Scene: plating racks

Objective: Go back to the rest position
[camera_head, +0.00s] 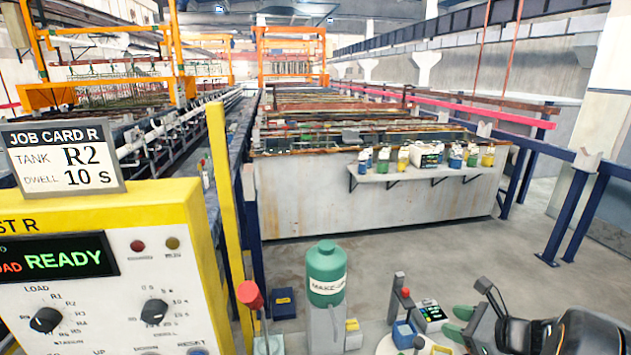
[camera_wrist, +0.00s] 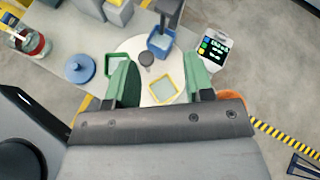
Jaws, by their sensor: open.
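My gripper (camera_head: 458,322) is at the lower right of the head view, its green fingertips above a small white work table (camera_head: 386,346). In the wrist view my gripper (camera_wrist: 158,82) shows its two green fingers spread wide, open with nothing held. Between and beyond the fingers lie a yellow-rimmed tray (camera_wrist: 163,92), a dark round knob (camera_wrist: 146,58) and a blue container (camera_wrist: 160,46), all on the round white tabletop. I cannot tell how high the fingers are above it.
A yellow control panel (camera_head: 110,208) reading READY stands left, with a job card (camera_head: 66,158) reading tank R2, dwell 10 s. A green MAKE-UP bottle (camera_head: 326,270) and a red-topped lever (camera_head: 251,296) stand front centre. A tank wall (camera_head: 370,210) is behind; floor before it is mostly clear.

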